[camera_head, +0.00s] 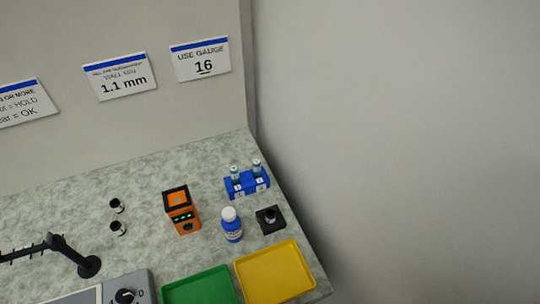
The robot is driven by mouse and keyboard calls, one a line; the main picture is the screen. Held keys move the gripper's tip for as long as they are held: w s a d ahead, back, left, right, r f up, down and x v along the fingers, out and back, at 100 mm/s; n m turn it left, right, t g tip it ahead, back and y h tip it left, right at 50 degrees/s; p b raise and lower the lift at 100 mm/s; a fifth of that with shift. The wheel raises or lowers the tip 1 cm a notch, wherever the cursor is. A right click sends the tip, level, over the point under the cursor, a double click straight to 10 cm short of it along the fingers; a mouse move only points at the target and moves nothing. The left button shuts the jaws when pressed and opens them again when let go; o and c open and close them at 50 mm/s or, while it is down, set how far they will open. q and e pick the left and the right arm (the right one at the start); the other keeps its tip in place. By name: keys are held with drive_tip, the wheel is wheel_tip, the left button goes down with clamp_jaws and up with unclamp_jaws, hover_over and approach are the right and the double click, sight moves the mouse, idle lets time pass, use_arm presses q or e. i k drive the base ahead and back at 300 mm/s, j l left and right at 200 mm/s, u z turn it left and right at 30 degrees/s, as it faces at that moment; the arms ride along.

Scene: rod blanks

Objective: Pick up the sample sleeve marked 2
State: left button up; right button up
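Two small dark cylinders with pale sides stand on the speckled bench in the head view, one farther back (117,206) and one nearer (118,228). They look like short sleeves, but I can read no number on either. A third small cylindrical piece (270,216) sits in a square black block (273,227) at the right; its marking cannot be read either. I cannot tell which one is marked 2. Neither of my grippers is in view.
An orange device (181,211) with green lights, a blue bottle (232,229) with white cap and a blue rack (234,189) with two vials stand on the bench (65,212). Green (200,289) and yellow (275,273) trays lie in front. A black stand (88,266) is left.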

sight(271, 214)
drive_tip(key=k+j, duration=0.65)
drive_tip(key=j, duration=0.2)
drive_tip(key=k+j+u, duration=0.1)
drive_tip(key=k+j, duration=0.1)
drive_tip(key=j, duration=0.1)
